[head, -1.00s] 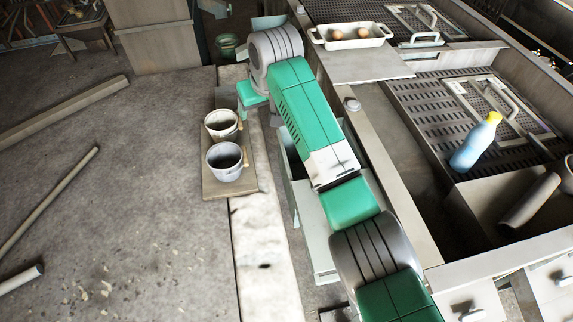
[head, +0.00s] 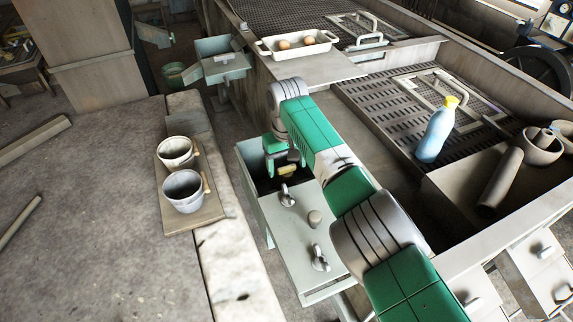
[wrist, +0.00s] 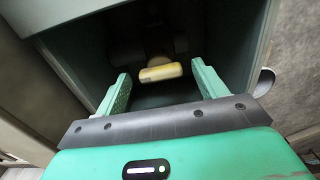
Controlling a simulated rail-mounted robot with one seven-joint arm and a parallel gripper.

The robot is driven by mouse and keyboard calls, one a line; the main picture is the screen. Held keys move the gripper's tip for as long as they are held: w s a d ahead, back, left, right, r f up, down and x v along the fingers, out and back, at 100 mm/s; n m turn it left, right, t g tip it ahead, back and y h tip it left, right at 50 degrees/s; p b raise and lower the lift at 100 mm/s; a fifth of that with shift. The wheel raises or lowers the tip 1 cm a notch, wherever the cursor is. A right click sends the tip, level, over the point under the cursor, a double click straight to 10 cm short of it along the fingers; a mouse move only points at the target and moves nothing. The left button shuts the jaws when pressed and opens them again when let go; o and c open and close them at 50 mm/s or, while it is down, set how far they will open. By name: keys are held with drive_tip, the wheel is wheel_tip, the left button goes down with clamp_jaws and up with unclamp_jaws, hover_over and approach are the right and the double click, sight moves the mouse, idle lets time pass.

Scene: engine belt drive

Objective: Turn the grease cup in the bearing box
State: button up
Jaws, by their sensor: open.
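The bearing box is a pale grey-green metal box (head: 283,226) with an open compartment at its far end. Inside is a small yellowish cap, which I take to be the grease cup (head: 288,171). In the wrist view the cup (wrist: 161,72) sits in the shadowed compartment in front of a dark round part. My gripper (head: 281,158) is at the compartment's opening, partly hidden by my arm. In the wrist view my gripper (wrist: 160,70) is open, with one green finger either side of the cup and visible gaps between. Whether the fingertips reach level with it I cannot tell.
A white tray (head: 297,44) with eggs lies behind.

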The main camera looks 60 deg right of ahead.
drive_tip(key=c, duration=1)
